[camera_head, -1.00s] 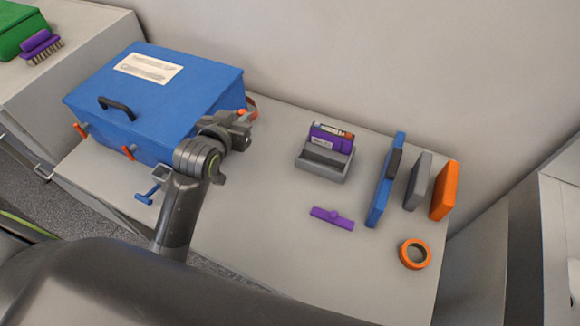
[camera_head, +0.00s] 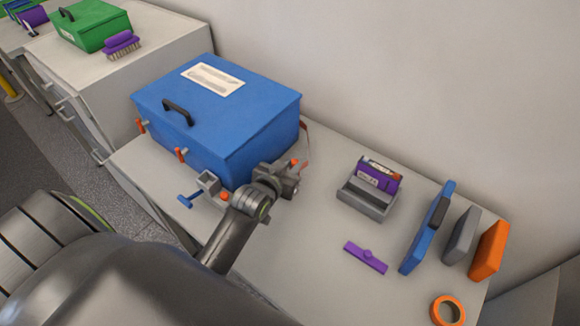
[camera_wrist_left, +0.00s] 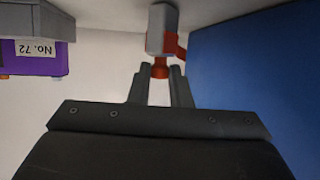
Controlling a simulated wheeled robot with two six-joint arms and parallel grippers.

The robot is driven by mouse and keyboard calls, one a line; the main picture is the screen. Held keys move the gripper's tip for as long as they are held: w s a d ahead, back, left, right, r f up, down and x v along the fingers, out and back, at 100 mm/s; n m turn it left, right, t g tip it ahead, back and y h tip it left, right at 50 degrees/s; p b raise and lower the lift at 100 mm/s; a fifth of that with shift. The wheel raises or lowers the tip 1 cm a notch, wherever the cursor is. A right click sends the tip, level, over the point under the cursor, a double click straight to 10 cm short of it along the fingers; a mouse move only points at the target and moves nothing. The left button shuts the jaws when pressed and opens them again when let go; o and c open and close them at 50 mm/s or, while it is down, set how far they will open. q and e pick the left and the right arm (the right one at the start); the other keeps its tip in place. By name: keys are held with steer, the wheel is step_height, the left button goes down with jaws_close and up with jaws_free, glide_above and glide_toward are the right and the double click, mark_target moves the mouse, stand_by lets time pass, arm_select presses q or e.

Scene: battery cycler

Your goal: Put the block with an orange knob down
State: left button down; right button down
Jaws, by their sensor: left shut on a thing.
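My left gripper (camera_head: 290,172) is beside the right end of the blue box, over the table. In the left wrist view its two fingers (camera_wrist_left: 160,74) are shut on the orange-red knob (camera_wrist_left: 160,68) of a grey block (camera_wrist_left: 162,30). The block sticks out beyond the fingertips. In the head view the knob (camera_head: 294,162) shows as a small orange spot at the gripper, and the block is mostly hidden. I cannot tell whether the block touches the table. My right gripper is not in view.
The blue box (camera_head: 185,125) stands close on the left, with a red strap (camera_wrist_left: 181,47) by the block. A grey holder (camera_head: 365,203) with a purple pack, a purple handle (camera_head: 365,257), upright panels (camera_head: 428,228) and an orange ring (camera_head: 447,311) are to the right. Bare table lies between.

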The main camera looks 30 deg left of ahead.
arm_select(q)
steer(key=c, duration=1.7)
jaws_free()
steer(key=shift+f, duration=0.15)
steer(key=shift+c, duration=0.2)
steer(key=o, duration=0.4)
steer(key=shift+r, duration=0.2)
steer(key=v, duration=1.2)
steer(key=shift+b, duration=0.45)
steer(key=shift+s+f, duration=0.15)
